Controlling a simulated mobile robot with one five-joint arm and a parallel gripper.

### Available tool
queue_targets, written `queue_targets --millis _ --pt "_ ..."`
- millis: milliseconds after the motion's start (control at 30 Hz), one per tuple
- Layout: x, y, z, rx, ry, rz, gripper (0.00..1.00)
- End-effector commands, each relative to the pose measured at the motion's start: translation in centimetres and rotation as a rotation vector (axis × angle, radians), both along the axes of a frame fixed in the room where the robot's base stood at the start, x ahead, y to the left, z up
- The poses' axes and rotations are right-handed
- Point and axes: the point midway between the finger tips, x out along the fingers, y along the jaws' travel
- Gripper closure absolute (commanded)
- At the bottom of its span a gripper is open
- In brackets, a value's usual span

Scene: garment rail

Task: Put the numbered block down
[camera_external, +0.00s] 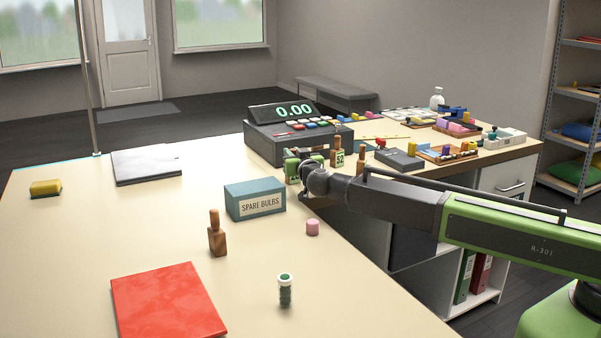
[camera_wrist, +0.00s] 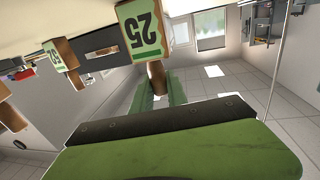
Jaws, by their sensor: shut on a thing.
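My gripper (camera_external: 303,168) is at the counter's far right edge, just right of the spare bulbs box. It is shut on the wooden handle of a numbered block. In the wrist view, the numbered block (camera_wrist: 143,35) shows a pale green label whose upside-down digits look like 25 or 52, and its handle sits between my green fingers (camera_wrist: 160,92). In the outside view my gripper mostly hides it. A second labelled block (camera_external: 338,158), reading 52, stands to the right and also shows in the wrist view (camera_wrist: 61,58). I cannot tell whether the held block touches the counter.
The spare bulbs box (camera_external: 255,200) and cash register (camera_external: 290,140) are close by. A wooden peg (camera_external: 217,237), pink cylinder (camera_external: 312,227), small jar (camera_external: 285,290) and red folder (camera_external: 168,303) lie nearer. The left of the counter (camera_external: 80,235) has free room.

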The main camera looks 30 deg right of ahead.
Motion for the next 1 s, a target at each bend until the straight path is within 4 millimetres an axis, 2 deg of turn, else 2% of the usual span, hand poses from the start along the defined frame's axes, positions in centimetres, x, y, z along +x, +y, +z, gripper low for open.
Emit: queue_targets --millis 200,233,400,767,867,1000 --pt "0.0 0.0 -0.3 0.000 0.000 0.000 1.00" --pt "0.0 0.0 -0.3 0.000 0.000 0.000 0.80" --pt "0.0 0.0 -0.1 0.000 0.000 0.000 0.60" --pt "-0.2 0.0 0.4 0.000 0.000 0.000 0.60" --pt "-2.3 0.2 0.2 0.000 0.000 0.002 0.60" --pt "-5.9 0.7 0.2 0.000 0.000 0.002 0.60"
